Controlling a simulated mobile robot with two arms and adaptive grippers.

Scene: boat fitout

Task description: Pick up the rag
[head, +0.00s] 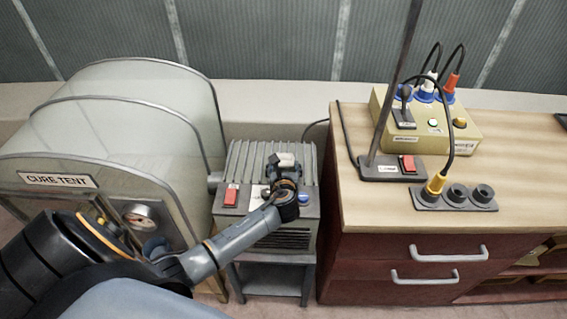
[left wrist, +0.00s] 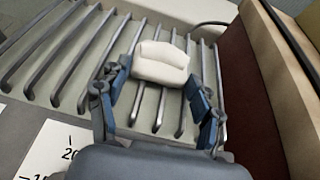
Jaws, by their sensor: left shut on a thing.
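The rag is a small white, folded-looking bundle (left wrist: 161,62) in the left wrist view, between the two fingers of my left gripper (left wrist: 158,92). My left gripper is shut on it, above the ribbed top of a grey machine. In the head view the rag (head: 286,159) shows as a pale patch at the tip of my left gripper (head: 284,172). The gripper hides part of it there. I cannot tell whether the rag still touches the ribs. My right gripper is not in view.
The grey machine (head: 243,160) has a red switch (head: 231,196) on its front. The cure tent (head: 150,130) stands to its left. A wooden-topped cabinet (head: 490,120) stands to its right, with a yellow power box (head: 450,115), a socket strip (head: 456,197) and a thin upright pole (head: 390,90).

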